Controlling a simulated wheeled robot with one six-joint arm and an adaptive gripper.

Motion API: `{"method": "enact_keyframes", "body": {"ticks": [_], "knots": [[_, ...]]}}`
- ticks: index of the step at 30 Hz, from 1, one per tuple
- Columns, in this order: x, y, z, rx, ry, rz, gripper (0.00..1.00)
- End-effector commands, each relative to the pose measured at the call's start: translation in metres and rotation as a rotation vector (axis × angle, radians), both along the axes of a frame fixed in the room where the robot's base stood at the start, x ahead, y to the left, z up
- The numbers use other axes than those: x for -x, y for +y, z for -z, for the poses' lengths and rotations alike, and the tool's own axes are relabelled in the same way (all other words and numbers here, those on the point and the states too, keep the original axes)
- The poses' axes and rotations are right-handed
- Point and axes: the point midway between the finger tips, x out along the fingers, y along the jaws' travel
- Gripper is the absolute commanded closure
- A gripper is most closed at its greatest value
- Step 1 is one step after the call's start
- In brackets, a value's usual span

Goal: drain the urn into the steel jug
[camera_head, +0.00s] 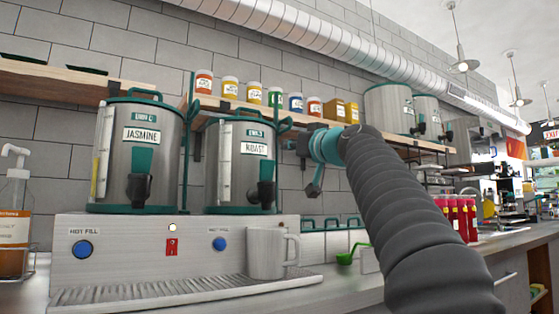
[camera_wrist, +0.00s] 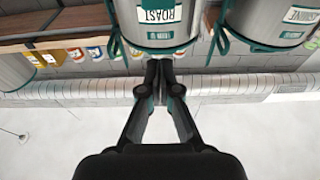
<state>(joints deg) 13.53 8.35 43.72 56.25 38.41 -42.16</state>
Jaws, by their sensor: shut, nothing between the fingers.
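Two steel urns with teal lids and bases stand on a counter unit: the Jasmine urn (camera_head: 160,165) at left, the Roast urn (camera_head: 226,170) right of it. Each has a dark spigot at its front; the Roast spigot (camera_head: 266,190) is above the steel jug (camera_head: 265,258), which stands upright on the drip tray. I cannot see inside the jug. My gripper (camera_head: 289,144) is shut and empty, just right of the Roast urn's upper part in the head view. In the wrist view, which is upside down, the shut fingertips (camera_wrist: 160,66) overlap the rim of the Roast urn (camera_wrist: 158,38).
The drip tray (camera_head: 150,295) runs along the front, below a panel with blue buttons (camera_head: 219,244) and a red switch (camera_head: 172,247). A wooden shelf (camera_head: 235,104) with several labelled jars is behind my gripper. A pump bottle (camera_head: 14,215) stands at far left.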

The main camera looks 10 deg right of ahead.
Motion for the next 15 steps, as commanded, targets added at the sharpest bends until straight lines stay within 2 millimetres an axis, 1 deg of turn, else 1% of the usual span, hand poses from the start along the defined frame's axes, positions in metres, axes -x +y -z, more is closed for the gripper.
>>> {"method": "enact_keyframes", "body": {"ticks": [1, 6, 10, 15], "knots": [[0.009, -0.003, -0.001, 0.000, -0.002, 0.002, 1.00], [0.028, -0.010, -0.006, -0.001, -0.001, 0.002, 1.00], [0.034, -0.012, -0.007, -0.001, 0.001, 0.001, 1.00], [0.036, -0.012, -0.008, -0.001, 0.001, 0.000, 1.00]]}}
